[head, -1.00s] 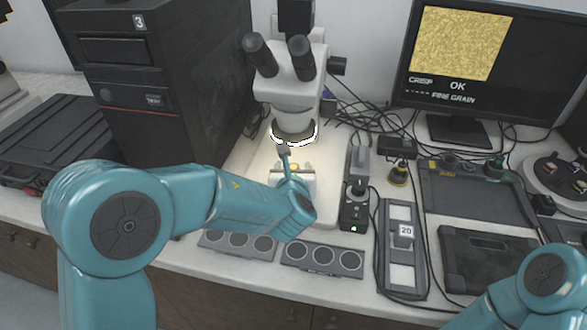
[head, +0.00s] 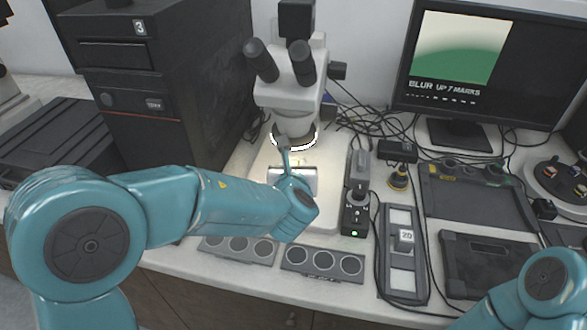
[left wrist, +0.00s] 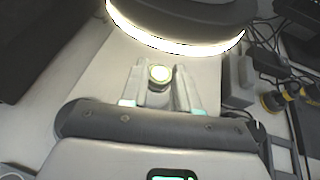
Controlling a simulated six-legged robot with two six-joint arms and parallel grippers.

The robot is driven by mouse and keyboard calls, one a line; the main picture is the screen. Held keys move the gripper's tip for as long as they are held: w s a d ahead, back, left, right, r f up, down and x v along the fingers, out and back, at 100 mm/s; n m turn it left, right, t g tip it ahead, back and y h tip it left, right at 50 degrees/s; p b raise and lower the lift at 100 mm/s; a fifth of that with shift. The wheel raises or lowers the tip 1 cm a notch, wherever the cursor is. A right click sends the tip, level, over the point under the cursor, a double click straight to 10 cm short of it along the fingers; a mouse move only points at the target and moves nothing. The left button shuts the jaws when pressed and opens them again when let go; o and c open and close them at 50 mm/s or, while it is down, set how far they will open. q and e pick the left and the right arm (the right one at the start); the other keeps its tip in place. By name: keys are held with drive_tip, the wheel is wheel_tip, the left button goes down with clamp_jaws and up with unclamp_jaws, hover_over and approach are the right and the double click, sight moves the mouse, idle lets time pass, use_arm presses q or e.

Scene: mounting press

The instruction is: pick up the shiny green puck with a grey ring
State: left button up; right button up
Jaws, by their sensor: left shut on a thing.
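My left gripper (head: 286,146) is under the microscope, just below its lit ring. In the left wrist view its two grey fingers (left wrist: 160,82) are shut on a small round puck (left wrist: 160,74). The puck has a pale, bright top, yellow-green in tint, inside a rim; glare makes its exact colour and ring hard to tell. In the head view the puck cannot be made out at the fingers. My right arm shows at the lower right, with its gripper out of view.
The microscope (head: 291,85) stands over the gripper. The monitor (head: 455,50) shows a blurred green-and-white picture with "BLUR UP 7 MARKS". A round dish (head: 538,178) with several pucks is at the right. Grey three-well holders (head: 322,261) lie in front.

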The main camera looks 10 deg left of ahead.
use_arm(q)
drive_tip(key=s+d, duration=0.1)
drive_tip(key=s, duration=0.4)
drive_tip(key=s+d+b, duration=0.1)
drive_tip(key=s, duration=0.5)
drive_tip(key=s+d, duration=0.1)
drive_tip(key=s, duration=0.4)
drive_tip(key=shift+s, duration=0.15)
drive_tip(key=shift+a, duration=0.3)
drive_tip(key=w+a+p, duration=0.1)
drive_tip(key=a+p, duration=0.1)
drive_tip(key=a, duration=0.1)
drive_tip(key=w+a+f+n+y+p, duration=0.1)
drive_tip(key=a+p, duration=0.1)
drive_tip(key=a, duration=0.2)
drive_tip(key=w+a+f+n+g+y+p, duration=0.1)
drive_tip(key=a+p, duration=0.1)
drive_tip(key=a, duration=0.2)
drive_tip(key=shift+w+a, duration=0.25)
drive_tip(key=shift+w, duration=0.05)
drive_tip(key=shift+w+d, duration=0.2)
drive_tip(key=shift+w+d+r+m+h, duration=0.15)
drive_tip(key=shift+d+m+h, duration=0.15)
drive_tip(key=shift+d+m, duration=0.15)
drive_tip(key=shift+d, duration=0.2)
drive_tip(key=shift+s, duration=0.2)
